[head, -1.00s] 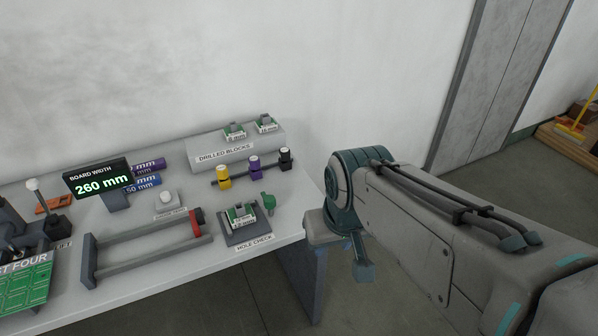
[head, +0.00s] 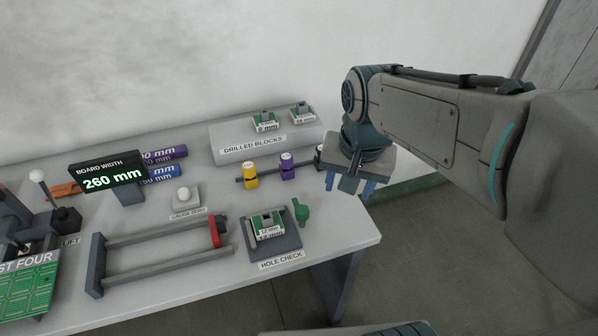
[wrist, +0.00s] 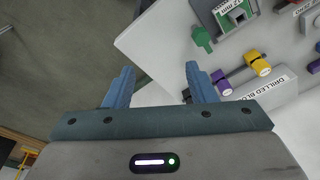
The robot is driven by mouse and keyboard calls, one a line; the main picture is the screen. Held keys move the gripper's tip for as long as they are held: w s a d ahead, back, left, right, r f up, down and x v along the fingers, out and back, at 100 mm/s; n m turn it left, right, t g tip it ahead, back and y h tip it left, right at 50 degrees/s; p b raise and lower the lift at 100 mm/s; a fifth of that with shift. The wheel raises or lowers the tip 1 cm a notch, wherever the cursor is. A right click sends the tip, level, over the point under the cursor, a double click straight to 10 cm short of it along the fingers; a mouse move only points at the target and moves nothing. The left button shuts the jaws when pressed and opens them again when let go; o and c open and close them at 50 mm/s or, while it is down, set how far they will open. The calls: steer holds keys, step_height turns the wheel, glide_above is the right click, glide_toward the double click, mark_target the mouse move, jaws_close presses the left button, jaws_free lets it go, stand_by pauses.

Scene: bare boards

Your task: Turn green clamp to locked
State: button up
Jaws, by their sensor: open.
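The green clamp (head: 301,211) is a small lever standing at the right side of the hole check fixture (head: 257,248) near the table's right end. A green and white block (head: 268,226) sits in that fixture. The clamp also shows in the wrist view (wrist: 203,39), above and beyond my right finger. My gripper (head: 350,188) hangs above the table's right edge, to the right of the clamp and apart from it. In the wrist view, the two blue fingers (wrist: 158,88) are spread with nothing between them.
Yellow (head: 250,175) and purple (head: 287,165) gauges sit on a rack behind the fixture; a dark one is partly hidden by my arm. The drilled blocks stand (head: 235,151) is at the back. A grey rail frame (head: 150,232) lies left. Free floor lies right of the table.

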mark_target(302, 210)
steer(key=w+a+f+m+g+b, duration=0.2)
steer(key=w+a+m, duration=0.3)
steer(key=w+a, duration=0.25)
steer(key=f, duration=1.3)
steer(key=shift+s+a+f, duration=0.2)
steer(key=shift+s, duration=0.15)
steer(key=c, duration=1)
